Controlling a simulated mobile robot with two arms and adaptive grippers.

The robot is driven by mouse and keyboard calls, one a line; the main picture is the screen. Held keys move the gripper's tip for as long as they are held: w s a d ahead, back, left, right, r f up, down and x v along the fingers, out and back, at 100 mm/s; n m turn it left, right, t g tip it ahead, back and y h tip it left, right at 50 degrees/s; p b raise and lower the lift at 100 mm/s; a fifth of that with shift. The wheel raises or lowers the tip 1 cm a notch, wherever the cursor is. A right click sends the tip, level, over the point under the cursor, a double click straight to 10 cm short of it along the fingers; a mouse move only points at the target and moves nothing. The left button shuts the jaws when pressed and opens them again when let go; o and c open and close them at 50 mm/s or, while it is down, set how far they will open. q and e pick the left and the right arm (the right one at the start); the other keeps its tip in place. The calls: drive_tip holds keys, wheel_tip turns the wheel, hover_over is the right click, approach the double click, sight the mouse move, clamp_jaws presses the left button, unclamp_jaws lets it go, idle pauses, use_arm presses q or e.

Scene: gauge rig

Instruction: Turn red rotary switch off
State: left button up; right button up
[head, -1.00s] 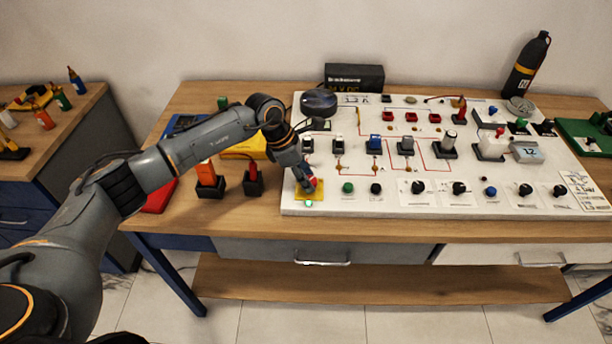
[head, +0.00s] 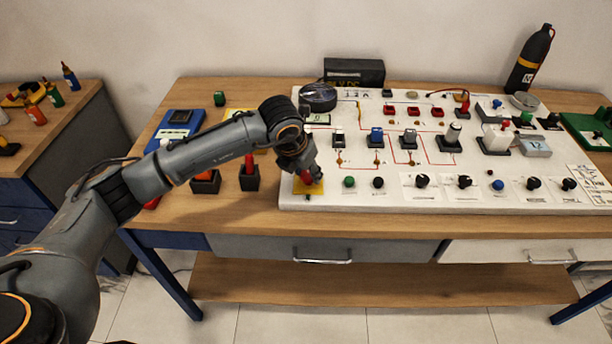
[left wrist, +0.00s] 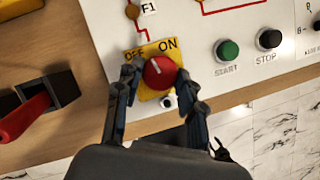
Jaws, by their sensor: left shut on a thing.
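The red rotary switch (left wrist: 160,72) sits on a yellow plate (left wrist: 143,50) marked OFF and ON in the left wrist view. A pale mark shows on the left part of the knob, toward the OFF side. My left gripper (left wrist: 159,82) has one finger on each side of the knob and is shut on it. In the head view the left gripper (head: 308,179) comes down over the yellow plate (head: 301,189) at the board's front left corner, hiding part of the knob. My right gripper is not in view.
The white board (head: 330,200) carries a green START button (head: 349,181), a black STOP button (head: 378,182) and several knobs to the right. Dark holders with an orange tool (head: 205,176) and a red tool (head: 249,165) stand left of the board.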

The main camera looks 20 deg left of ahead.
use_arm(q)
drive_tip(key=n+b, duration=0.1)
drive_tip(key=n+y+b, duration=0.1)
drive_tip(key=n, duration=0.1)
drive_tip(key=shift+d+f+n+b, duration=0.1)
drive_tip(key=shift+d+n+b, duration=0.05)
drive_tip(key=shift+n+b, duration=0.15)
drive_tip(key=shift+n+y+b, duration=0.7)
drive_tip(key=shift+n+b, duration=0.2)
drive_tip(key=shift+n, duration=0.5)
drive_tip(key=o, duration=1.2)
drive_tip(key=shift+c, duration=0.2)
drive_tip(key=shift+r, duration=0.25)
drive_tip(key=v, duration=1.1)
drive_tip(key=shift+d+r, duration=0.2)
drive_tip(key=shift+r, duration=0.2)
drive_tip(key=shift+s+f, duration=0.1)
drive_tip(key=shift+s, duration=0.05)
